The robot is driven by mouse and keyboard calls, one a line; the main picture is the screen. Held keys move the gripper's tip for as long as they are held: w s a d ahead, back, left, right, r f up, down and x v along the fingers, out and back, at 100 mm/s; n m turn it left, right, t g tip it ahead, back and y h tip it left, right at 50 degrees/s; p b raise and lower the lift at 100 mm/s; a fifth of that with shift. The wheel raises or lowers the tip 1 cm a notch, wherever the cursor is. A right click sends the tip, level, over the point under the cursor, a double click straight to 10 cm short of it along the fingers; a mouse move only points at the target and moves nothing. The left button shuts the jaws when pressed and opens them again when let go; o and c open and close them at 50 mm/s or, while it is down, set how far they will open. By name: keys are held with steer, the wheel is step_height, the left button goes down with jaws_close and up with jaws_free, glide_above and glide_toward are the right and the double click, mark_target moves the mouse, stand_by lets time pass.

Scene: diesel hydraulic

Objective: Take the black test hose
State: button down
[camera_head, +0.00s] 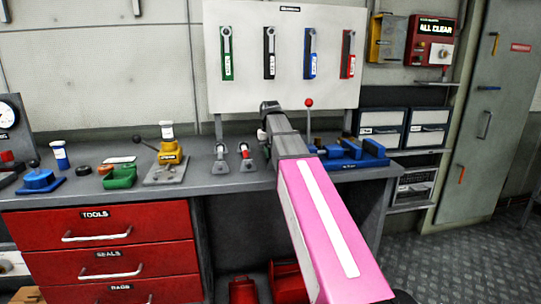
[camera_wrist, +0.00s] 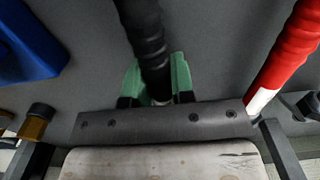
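The black test hose (camera_wrist: 147,35) shows in the wrist view as a ribbed black tube. It runs from the top edge down to a pale end near the middle. My gripper (camera_wrist: 158,72) has green finger pads on both sides of it. The pads stand close against the hose with no clear gap, so the fingers look closed on it. The hose's lower end is partly hidden by my gripper's body. In the head view my gripper (camera_head: 268,112) is over the back of the workbench; its fingers and the held hose cannot be made out there.
A red ribbed hose (camera_wrist: 290,45) with a white part is right of the black one. A blue object (camera_wrist: 22,42) is at left. In the head view, the workbench (camera_head: 205,185) holds a blue vise (camera_head: 352,152) and a yellow valve (camera_head: 170,153). A tool board (camera_head: 288,55) stands behind.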

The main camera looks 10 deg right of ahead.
steer(key=shift+r, duration=4.5)
